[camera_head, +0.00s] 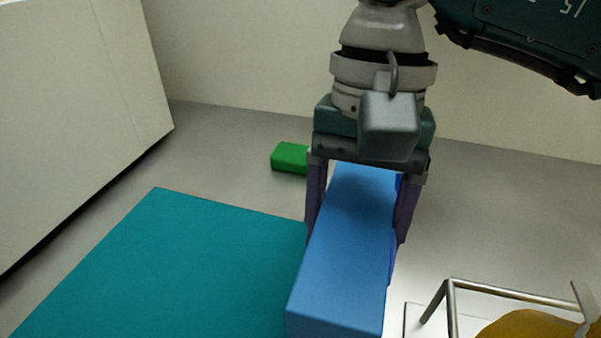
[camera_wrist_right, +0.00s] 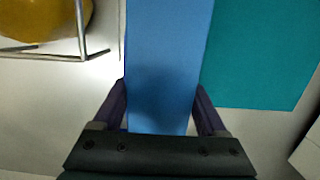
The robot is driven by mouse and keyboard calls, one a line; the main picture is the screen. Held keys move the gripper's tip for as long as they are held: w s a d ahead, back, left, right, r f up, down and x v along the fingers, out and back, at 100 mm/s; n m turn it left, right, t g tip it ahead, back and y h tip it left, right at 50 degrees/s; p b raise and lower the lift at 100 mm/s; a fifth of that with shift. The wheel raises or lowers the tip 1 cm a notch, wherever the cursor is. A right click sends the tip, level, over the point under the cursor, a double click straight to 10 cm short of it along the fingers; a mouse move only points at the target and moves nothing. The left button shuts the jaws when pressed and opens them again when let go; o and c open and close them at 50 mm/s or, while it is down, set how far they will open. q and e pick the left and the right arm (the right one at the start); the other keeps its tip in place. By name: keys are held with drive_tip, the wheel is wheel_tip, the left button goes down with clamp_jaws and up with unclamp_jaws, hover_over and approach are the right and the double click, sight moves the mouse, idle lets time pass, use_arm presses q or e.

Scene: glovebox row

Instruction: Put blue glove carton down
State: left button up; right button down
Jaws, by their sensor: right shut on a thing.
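The blue glove carton (camera_head: 344,262) is a long blue box in the middle of the head view, pointing toward the camera. My right gripper (camera_head: 358,222) is shut on it, with one finger on each long side near its far end. In the right wrist view the carton (camera_wrist_right: 168,65) runs up between the fingers of the gripper (camera_wrist_right: 163,105). I cannot tell whether its underside touches the surface below. My left gripper is not in view.
A teal mat (camera_head: 170,270) lies left of the carton, partly covered by it in view. A small green block (camera_head: 289,157) lies behind. A metal wire frame (camera_head: 500,291) with a yellow rounded thing (camera_head: 528,326) stands at the lower right. A white box-like body (camera_head: 75,110) stands at the left.

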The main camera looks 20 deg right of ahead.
drive_tip(key=shift+f+b, duration=0.35)
drive_tip(key=shift+f, duration=1.85)
drive_tip(key=shift+f, duration=0.1)
drive_tip(key=shift+w+f, duration=0.1)
unclamp_jaws()
